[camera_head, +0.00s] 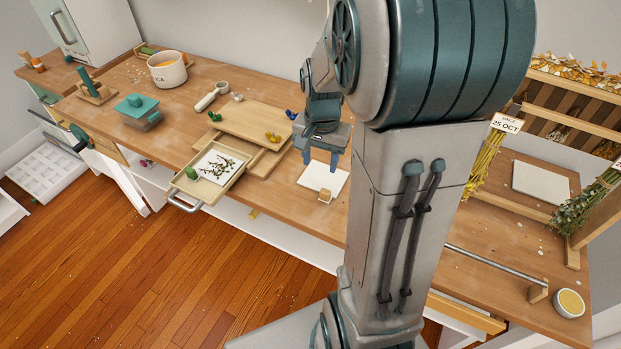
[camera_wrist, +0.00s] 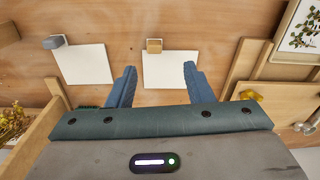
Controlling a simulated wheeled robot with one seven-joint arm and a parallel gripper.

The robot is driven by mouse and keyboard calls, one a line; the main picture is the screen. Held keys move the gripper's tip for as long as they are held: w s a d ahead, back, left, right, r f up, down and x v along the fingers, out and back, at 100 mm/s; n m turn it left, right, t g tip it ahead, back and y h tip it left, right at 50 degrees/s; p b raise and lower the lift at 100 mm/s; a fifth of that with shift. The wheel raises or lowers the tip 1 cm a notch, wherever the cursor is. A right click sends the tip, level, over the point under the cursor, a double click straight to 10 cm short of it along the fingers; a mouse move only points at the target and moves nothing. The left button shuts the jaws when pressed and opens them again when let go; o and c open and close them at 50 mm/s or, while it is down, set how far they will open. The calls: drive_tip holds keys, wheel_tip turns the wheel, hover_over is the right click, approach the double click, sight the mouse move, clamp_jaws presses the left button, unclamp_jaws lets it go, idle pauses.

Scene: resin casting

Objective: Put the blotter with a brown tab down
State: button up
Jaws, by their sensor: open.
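The blotter with a brown tab is a white square sheet (camera_wrist: 170,72) in the wrist view, with its tan-brown block tab (camera_wrist: 154,45) at the far edge. In the head view the sheet (camera_head: 324,176) appears to lie flat on the wooden bench, its tab (camera_head: 325,196) towards the front edge. My gripper (camera_wrist: 161,70) is open, with its blue fingers apart on either side of the sheet in the wrist view. In the head view my gripper (camera_head: 321,158) is over the sheet's back part. I see nothing held between the fingers.
A second white blotter with a grey tab (camera_wrist: 84,64) lies to the left in the wrist view. In the head view, a wooden tray (camera_head: 189,187) with a plant-printed sheet (camera_head: 219,166) and a stepped wooden stand (camera_head: 262,126) are left of my gripper. My arm hides the bench behind it.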

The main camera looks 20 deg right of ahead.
drive_tip(key=s+a+r+n+t, duration=0.2)
drive_tip(key=s+a+r+n, duration=0.5)
drive_tip(key=s, duration=0.5)
drive_tip(key=a+n, duration=0.2)
drive_tip(key=a, duration=0.1)
drive_tip(key=shift+r+t, duration=0.3)
